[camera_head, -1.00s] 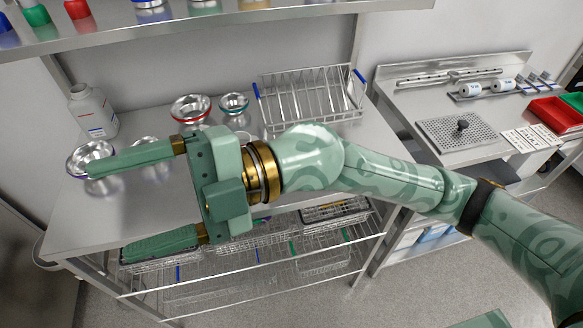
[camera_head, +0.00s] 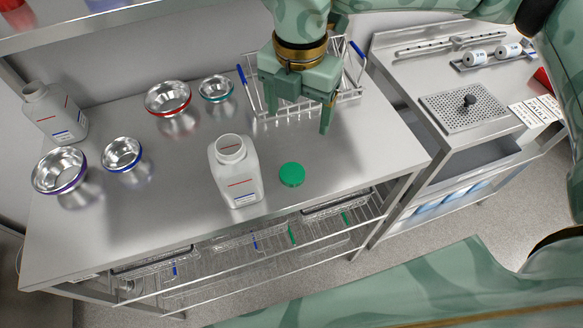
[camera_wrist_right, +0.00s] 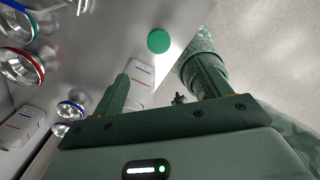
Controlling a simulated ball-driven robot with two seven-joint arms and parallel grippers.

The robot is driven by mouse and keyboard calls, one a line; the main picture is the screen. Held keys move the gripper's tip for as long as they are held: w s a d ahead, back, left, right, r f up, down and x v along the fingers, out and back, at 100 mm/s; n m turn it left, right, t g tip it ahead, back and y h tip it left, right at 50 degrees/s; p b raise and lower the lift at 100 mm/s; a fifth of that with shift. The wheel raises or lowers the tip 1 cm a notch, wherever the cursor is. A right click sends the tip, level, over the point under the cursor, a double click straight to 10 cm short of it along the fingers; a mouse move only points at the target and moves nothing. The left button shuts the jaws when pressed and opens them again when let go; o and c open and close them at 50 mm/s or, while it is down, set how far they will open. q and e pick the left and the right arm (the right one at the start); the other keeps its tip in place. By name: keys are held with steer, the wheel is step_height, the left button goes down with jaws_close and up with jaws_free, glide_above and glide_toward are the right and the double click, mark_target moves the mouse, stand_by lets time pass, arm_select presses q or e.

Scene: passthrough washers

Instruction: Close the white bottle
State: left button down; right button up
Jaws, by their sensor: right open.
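An open white bottle (camera_head: 236,172) stands upright near the table's front middle, its round mouth facing up. A round green cap (camera_head: 292,174) lies on the table just right of it, apart from it. In the right wrist view the cap (camera_wrist_right: 158,41) and the bottle (camera_wrist_right: 141,78) show beyond the fingers. My right gripper (camera_head: 298,118) is above the table, behind and above the cap, fingers apart with nothing between them; its fingers (camera_wrist_right: 160,74) also show in the wrist view. My left gripper is not in view.
A second white bottle (camera_head: 55,112) stands at the back left. Several metal bowls with coloured rims, such as the red-rimmed one (camera_head: 168,98), stand left and behind. A wire rack (camera_head: 347,88) is behind my right gripper. The table right of the cap is clear.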

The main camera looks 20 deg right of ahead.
steer(key=b, duration=0.1)
glide_above(292, 172)
steer(key=f, duration=0.7)
steer(key=d+f, duration=0.1)
steer(key=f, duration=0.3)
steer(key=shift+w+f, duration=0.15)
steer(key=shift+w, duration=0.1)
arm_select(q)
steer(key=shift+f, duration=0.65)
arm_select(e)
steer(key=f, duration=0.3)
steer(key=a+f+b, duration=0.1)
steer(key=f, duration=0.1)
steer(key=shift+s+f, duration=0.15)
steer(key=shift+s, duration=0.15)
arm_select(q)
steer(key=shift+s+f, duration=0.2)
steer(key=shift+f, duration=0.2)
arm_select(e)
steer(key=c, duration=1)
